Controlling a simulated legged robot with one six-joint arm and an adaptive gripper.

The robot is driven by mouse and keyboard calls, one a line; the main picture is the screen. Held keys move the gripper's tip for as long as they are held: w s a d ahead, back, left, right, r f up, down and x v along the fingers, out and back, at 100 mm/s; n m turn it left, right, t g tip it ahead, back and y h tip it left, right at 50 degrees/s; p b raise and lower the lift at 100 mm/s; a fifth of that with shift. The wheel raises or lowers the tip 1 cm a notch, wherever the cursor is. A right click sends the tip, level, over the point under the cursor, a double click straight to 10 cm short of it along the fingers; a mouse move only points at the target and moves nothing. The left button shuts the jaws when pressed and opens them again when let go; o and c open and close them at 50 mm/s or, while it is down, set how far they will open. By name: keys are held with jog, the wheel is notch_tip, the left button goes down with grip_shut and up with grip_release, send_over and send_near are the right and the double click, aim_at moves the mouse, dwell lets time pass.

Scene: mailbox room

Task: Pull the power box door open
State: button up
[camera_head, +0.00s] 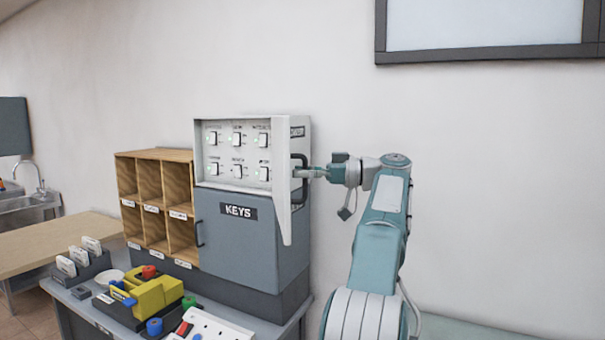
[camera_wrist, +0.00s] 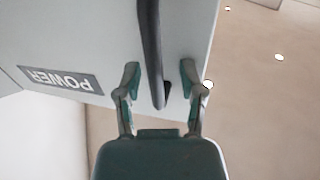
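The power box (camera_head: 202,127) is a white box on top of the grey cabinet, its front uncovered and its rows of switches showing. Its white door (camera_head: 286,222) stands swung outward at the box's right side, seen nearly edge-on. In the wrist view the door (camera_wrist: 60,25) carries an upside-down POWER label (camera_wrist: 62,80). The dark bar handle (camera_head: 300,160) is on the door's right-facing side. It also shows in the wrist view (camera_wrist: 150,45). My gripper (camera_wrist: 160,75) is open, its fingers apart on either side of the handle's end, with gaps visible. In the head view my gripper (camera_head: 308,173) is at the handle.
Below is a grey KEYS cabinet (camera_head: 225,250) with its door shut. Wooden pigeonholes (camera_head: 152,155) stand to its left. The desk in front holds a yellow device (camera_head: 152,297), a white panel (camera_head: 215,328) and small items.

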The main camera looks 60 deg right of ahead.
jog(key=shift+d, duration=0.1)
jog(key=shift+s+d, duration=0.15)
jog(key=shift+s, duration=0.15)
jog(key=v, duration=0.6)
jog(key=shift+s, duration=0.4)
jog(key=shift+s+d+f, duration=0.1)
jog(key=shift+f, duration=0.05)
